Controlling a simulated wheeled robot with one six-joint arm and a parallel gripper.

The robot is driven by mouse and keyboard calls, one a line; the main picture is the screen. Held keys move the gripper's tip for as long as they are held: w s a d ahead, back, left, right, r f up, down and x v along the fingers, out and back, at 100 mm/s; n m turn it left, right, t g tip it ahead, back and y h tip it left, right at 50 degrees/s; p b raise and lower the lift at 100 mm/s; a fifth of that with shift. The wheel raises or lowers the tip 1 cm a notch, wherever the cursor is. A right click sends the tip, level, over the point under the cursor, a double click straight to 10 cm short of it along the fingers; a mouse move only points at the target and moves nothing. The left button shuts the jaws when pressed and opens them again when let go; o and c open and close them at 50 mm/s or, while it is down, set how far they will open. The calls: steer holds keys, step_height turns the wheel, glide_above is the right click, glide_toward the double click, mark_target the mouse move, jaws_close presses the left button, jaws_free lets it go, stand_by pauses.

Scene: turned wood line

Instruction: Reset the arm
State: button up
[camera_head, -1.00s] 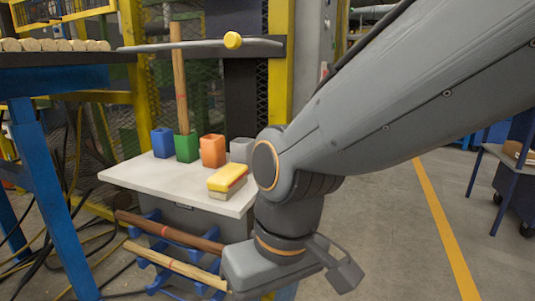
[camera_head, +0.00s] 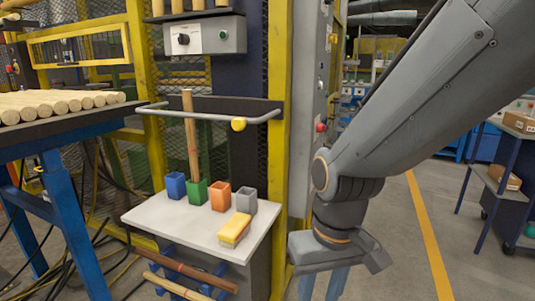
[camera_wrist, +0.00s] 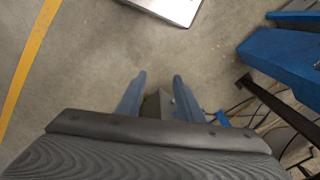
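My gripper (camera_head: 322,284) hangs below my wrist at the lower middle of the head view, to the right of the small white table (camera_head: 151,216). Its two bluish fingers point down. In the wrist view my gripper (camera_wrist: 159,88) shows its fingers apart with a clear gap, and nothing is seen held between them. A dim grey-green shape shows low in the gap; I cannot tell what it is. My forearm slopes down from the upper right of the head view.
On the table stand blue (camera_head: 175,186), green (camera_head: 196,194), orange (camera_head: 220,197) and grey (camera_head: 244,200) cups. A wooden rod (camera_head: 191,140) stands in the green cup. A yellow-topped block (camera_head: 235,229) lies in front. Spindles lie on a blue rack below. Open floor (camera_head: 390,230) lies right.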

steer(key=s+d+r+m+p, duration=0.2)
steer(key=d+r+p, duration=0.8)
steer(key=p, duration=0.5)
step_height(320, 180, up, 2)
steer(key=shift+s+r+m+h, duration=0.2)
steer(key=shift+r+m+h, duration=0.05)
steer(key=shift+m+h, duration=0.15)
steer(key=shift+c, duration=0.4)
stand_by(1.5)
